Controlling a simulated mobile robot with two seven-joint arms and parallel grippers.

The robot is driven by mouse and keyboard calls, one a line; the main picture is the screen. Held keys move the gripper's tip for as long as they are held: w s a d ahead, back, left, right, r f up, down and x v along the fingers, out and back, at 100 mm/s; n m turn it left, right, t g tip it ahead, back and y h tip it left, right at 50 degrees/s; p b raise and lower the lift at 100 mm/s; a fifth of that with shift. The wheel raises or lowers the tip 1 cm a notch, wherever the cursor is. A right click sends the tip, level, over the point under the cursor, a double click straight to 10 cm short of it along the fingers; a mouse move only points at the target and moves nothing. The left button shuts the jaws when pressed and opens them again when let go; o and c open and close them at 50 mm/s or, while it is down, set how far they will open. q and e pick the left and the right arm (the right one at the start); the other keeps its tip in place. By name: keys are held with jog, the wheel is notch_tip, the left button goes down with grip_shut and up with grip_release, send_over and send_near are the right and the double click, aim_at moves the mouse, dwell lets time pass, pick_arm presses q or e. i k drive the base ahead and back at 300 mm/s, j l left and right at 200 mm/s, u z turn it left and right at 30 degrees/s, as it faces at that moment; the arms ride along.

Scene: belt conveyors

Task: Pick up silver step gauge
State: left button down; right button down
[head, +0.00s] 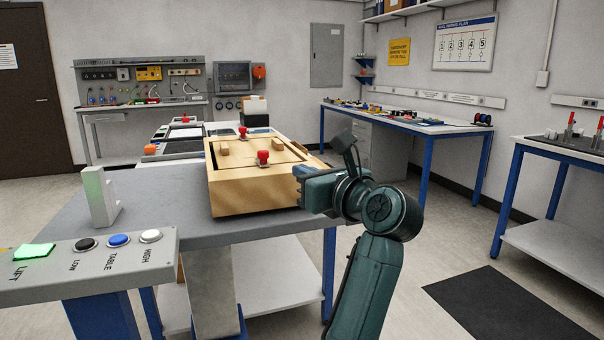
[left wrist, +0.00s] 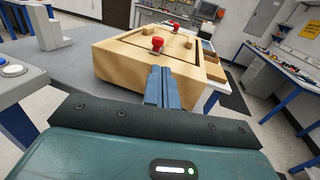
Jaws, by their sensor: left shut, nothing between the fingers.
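A pale silver-grey stepped block (head: 103,205), which looks like the step gauge, stands upright on the grey table at the left in the head view. It also shows at the top left of the left wrist view (left wrist: 48,36). My left gripper (head: 300,172) is well to the right of it, at the right side of a wooden box. In the left wrist view its blue-grey fingers (left wrist: 159,74) are together and empty, pointing toward the box front. Whether they touch the box is unclear. My right gripper is out of view.
The wooden box (head: 240,197) with red knobs takes up the table's middle. A button panel (head: 95,262) with a green LIFT light stands at the front left. The grey tabletop (head: 160,200) between the block and the box is clear.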

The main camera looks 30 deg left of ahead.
aim_at(104, 209)
jog(key=k+l, duration=0.1)
jog(key=l, duration=0.25)
jog(key=k+l, duration=0.1)
jog(key=l, duration=0.25)
jog(key=k+l, duration=0.15)
jog(key=l, duration=0.25)
jog(key=k+l, duration=0.1)
jog(key=l, duration=0.25)
